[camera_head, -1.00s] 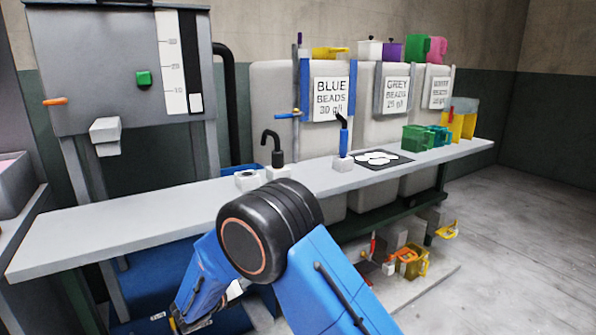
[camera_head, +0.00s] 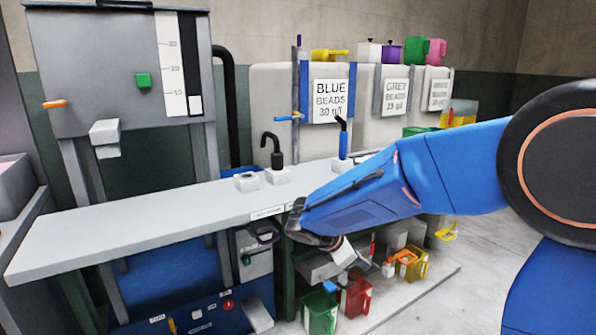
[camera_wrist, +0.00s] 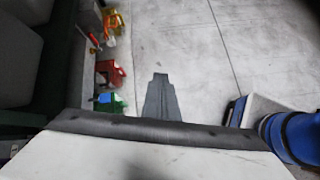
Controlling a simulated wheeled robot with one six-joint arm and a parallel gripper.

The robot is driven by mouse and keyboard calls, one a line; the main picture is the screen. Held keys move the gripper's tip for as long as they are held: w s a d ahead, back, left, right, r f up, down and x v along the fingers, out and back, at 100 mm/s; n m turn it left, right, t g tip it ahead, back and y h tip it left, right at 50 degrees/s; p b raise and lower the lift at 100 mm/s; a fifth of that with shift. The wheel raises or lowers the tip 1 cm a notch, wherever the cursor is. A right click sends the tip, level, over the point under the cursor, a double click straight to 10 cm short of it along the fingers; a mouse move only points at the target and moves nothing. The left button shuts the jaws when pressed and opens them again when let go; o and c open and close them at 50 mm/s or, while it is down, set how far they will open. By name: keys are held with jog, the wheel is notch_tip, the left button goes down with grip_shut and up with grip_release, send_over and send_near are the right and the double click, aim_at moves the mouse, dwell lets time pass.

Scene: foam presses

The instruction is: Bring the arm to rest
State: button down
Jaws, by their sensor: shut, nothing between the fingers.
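My gripper (camera_wrist: 160,78) shows in the wrist view as a dark grey pair of fingers, shut and empty, above bare concrete floor. In the head view my blue arm reaches in from the right, bends at a large black joint, and ends in front of the bench's front edge. The wrist end is low there, near the shelf under the bench, and the fingers cannot be made out clearly in that view.
The long grey bench (camera_head: 130,235) runs across the middle. A green jug (camera_head: 319,312), a red jug (camera_head: 356,296) and an orange-yellow jug (camera_head: 411,264) stand low below it; the red one also shows in the wrist view (camera_wrist: 110,72). The floor (camera_wrist: 205,45) is open beyond the fingers.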

jog(key=s+d+r+m+y, duration=0.1)
jog(key=s+d+m+y, duration=0.1)
jog(key=s+m, duration=0.5)
jog(key=s+d+r+m+y, duration=0.1)
jog(key=s+d+m+y, duration=0.2)
jog(key=s, duration=0.9)
jog(key=s+d+r+m+y, duration=0.2)
jog(key=s+d+m, duration=0.4)
jog(key=s+m, duration=0.4)
jog(key=shift+s+d+m+t+y, duration=0.15)
jog(key=shift+d+m+t+y, duration=0.05)
jog(key=shift+m+t+y, duration=0.25)
